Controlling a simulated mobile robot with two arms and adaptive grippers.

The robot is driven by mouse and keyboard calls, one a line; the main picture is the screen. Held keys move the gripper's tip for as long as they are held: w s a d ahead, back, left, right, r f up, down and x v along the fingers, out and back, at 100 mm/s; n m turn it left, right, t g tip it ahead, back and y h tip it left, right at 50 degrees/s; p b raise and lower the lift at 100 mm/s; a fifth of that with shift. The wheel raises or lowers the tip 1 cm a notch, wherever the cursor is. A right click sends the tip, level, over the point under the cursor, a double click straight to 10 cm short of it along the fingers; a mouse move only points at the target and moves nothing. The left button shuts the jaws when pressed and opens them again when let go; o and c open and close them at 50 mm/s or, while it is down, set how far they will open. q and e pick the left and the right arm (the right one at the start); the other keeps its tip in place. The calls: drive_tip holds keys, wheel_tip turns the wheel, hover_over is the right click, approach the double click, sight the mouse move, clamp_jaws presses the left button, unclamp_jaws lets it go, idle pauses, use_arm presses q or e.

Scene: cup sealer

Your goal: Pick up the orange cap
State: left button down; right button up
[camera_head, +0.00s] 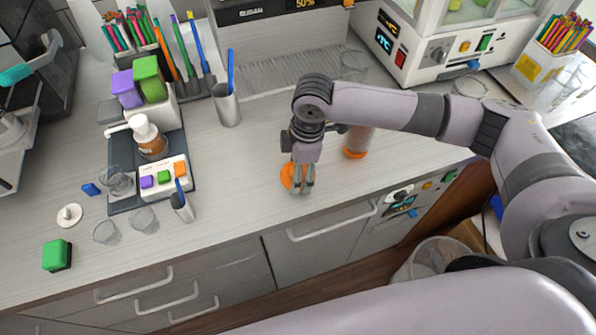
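The orange cap (287,177) is on the light wood counter near its front edge, in the middle of the head view. My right gripper (304,188) reaches in from the right and points down at the cap. Its fingers overlap the cap's right side and hide part of it. Whether the fingers are closed on the cap or only around it cannot be told. My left gripper is not in view.
A clear cup-like container with an orange base (355,153) stands just right of my gripper. A metal holder with a blue item (227,107) stands behind left. A dark tray (123,206) with bottles and blocks is further left.

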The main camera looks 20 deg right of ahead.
use_arm(q)
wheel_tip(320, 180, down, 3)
drive_tip(key=b, duration=0.3)
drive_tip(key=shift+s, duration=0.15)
use_arm(e)
wheel_tip(320, 180, up, 20)
drive_tip(key=shift+r, duration=0.1)
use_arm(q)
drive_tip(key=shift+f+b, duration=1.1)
use_arm(e)
drive_tip(key=shift+s+d+f+m+t+h, duration=0.25)
drive_tip(key=shift+s+d+f+m, duration=0.9)
drive_tip(key=shift+m, duration=1.55)
drive_tip(key=shift+s+d+f+m+t+h, duration=0.2)
drive_tip(key=shift+d+f+m, duration=0.55)
drive_tip(key=shift+f+m, duration=1.45)
drive_tip(key=shift+s+d+f+m+t+h, duration=0.2)
drive_tip(key=shift+s+d+f+m, duration=0.65)
drive_tip(key=shift+m, duration=2.35)
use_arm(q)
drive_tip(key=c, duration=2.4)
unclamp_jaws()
use_arm(e)
drive_tip(key=shift+w+d, duration=0.1)
